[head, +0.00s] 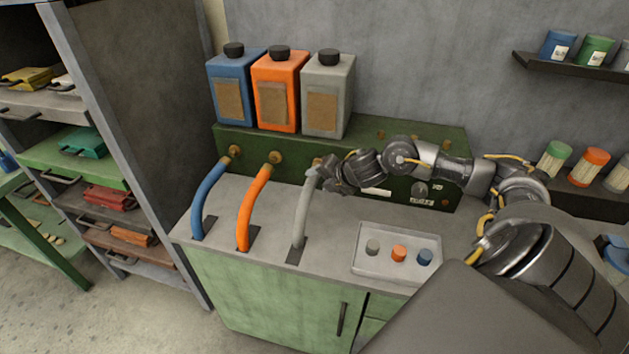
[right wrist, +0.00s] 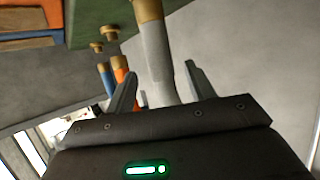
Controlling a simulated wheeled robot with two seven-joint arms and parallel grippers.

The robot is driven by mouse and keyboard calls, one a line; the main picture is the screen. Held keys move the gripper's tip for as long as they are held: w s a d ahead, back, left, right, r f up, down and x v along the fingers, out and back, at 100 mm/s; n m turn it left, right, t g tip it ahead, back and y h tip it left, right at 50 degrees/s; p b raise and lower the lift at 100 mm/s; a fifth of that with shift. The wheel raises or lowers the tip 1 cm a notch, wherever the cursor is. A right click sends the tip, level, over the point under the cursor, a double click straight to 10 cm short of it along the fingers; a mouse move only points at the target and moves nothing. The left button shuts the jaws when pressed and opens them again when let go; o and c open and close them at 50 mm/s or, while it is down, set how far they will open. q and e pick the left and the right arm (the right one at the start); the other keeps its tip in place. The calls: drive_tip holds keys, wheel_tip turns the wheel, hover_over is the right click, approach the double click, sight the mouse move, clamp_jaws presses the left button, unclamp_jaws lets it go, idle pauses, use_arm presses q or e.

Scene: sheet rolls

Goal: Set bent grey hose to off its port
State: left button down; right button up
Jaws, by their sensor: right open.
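The bent grey hose (head: 300,218) rises from a dark slot in the worktop. It curves up towards the green port box (head: 392,150). My right gripper (head: 318,174) is at the hose's upper end and covers its port in the head view. In the right wrist view the grey hose (right wrist: 160,60) stands between the two open fingers (right wrist: 160,88), below its brass end (right wrist: 148,10). Brass continues to the picture's top edge there; I cannot tell whether the end sits on its port. My left gripper is not in view.
The blue hose (head: 206,200) and orange hose (head: 252,208) stand to the left, their brass ends close to their ports. Blue, orange and grey canisters (head: 327,95) stand on the box. A tray (head: 375,268) with three coloured knobs lies to the right.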

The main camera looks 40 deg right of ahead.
sight(315, 182)
drive_tip(key=shift+x, duration=1.8)
drive_tip(key=shift+a, duration=0.1)
clamp_jaws()
